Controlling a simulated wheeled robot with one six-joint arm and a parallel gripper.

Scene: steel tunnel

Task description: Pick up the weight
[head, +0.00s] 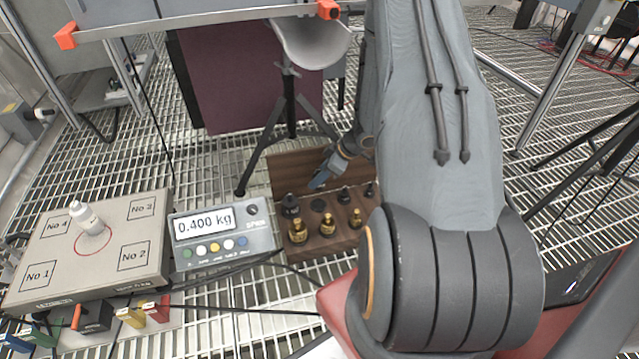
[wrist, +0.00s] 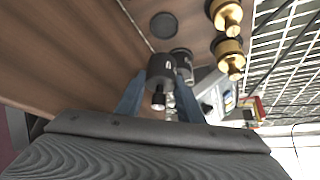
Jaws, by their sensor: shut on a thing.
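My gripper (head: 322,178) is low at the wooden weight box (head: 280,172) in the head view. In the wrist view its blue fingers (wrist: 160,92) are shut on a black weight (wrist: 160,70) with a narrow knob pointing toward the camera. The box's brown wood (wrist: 95,45) lies behind it. I cannot tell whether the held weight touches the box. Another dark, shiny weight (wrist: 182,62) shows just behind it. Brass weights (head: 327,225) stand along the near side of the box, with black ones (head: 290,206) behind them.
A dark round empty slot (wrist: 163,25) shows in the box. A tripod (head: 289,115) stands behind, on grated floor.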

